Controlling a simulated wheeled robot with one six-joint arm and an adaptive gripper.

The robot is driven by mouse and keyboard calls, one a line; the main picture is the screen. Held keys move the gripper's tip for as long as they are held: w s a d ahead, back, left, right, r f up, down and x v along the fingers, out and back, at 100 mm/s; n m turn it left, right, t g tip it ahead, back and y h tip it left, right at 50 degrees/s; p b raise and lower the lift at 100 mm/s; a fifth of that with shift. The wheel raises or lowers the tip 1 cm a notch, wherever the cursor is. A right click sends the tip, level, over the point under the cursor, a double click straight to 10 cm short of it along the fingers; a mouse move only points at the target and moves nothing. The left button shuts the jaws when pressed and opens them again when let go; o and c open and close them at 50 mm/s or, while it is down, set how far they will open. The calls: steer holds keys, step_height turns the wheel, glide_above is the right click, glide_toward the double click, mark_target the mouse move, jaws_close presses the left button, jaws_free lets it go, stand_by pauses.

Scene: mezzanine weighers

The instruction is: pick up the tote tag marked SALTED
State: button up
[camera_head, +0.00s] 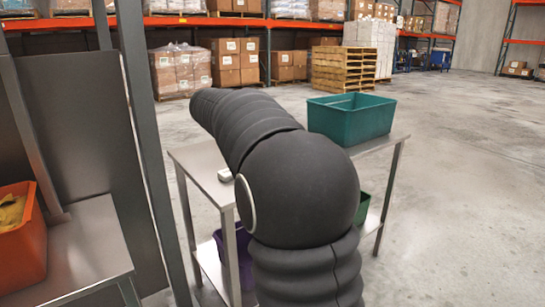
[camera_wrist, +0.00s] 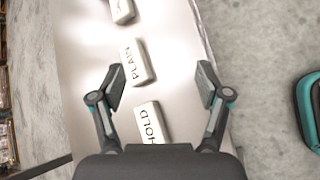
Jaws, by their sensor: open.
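My gripper (camera_wrist: 162,82) is open and empty above a metal table (camera_wrist: 82,60) in the wrist view. A white tag marked PLAIN (camera_wrist: 138,62) lies ahead of and between the fingers. A white tag marked HOLD (camera_wrist: 153,124) lies closer to the gripper's palm. A third white tag (camera_wrist: 122,10) is cut off by the top edge, and its lettering is not readable. No tag that reads SALTED can be made out. In the head view my arm hides most of the near tabletop, and one pale tag (camera_head: 225,175) shows at its left.
A teal bin (camera_head: 350,122) stands on the table's far right part. A purple bin (camera_head: 245,250) and a green bin (camera_head: 362,208) sit below the tabletop. An orange bin (camera_head: 20,250) stands on another bench (camera_head: 85,245) at left, near a rack post (camera_head: 150,160). Open floor lies right.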

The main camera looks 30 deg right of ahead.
steer(key=w+d+n+h, duration=0.1)
steer(key=w+d, duration=0.2)
steer(key=w+d+f+n+g+h+b, duration=0.1)
steer(key=w+d+n, duration=0.1)
steer(key=w+d, duration=0.1)
steer(key=w+d+f+n+h, duration=0.1)
steer(key=w+d+h, duration=0.1)
steer(key=w+d, duration=0.1)
steer(key=shift+w+d+f+n+g, duration=0.15)
steer(key=shift+w+d+n+g, duration=0.2)
steer(key=shift+w, duration=0.3)
steer(key=shift+w+d, duration=0.15)
steer(key=shift+d, duration=0.05)
steer(key=shift+n, duration=0.25)
steer(key=x, duration=0.8)
steer(key=shift+d+f+b, duration=0.1)
steer(key=shift+d+b, duration=0.05)
steer(key=shift+b, duration=0.25)
steer(key=shift+f+x, duration=0.1)
steer(key=shift+x, duration=1.2)
steer(key=shift+f+x, duration=0.15)
steer(key=shift+x, duration=1.15)
steer(key=shift+s, duration=0.35)
steer(key=c, duration=1.1)
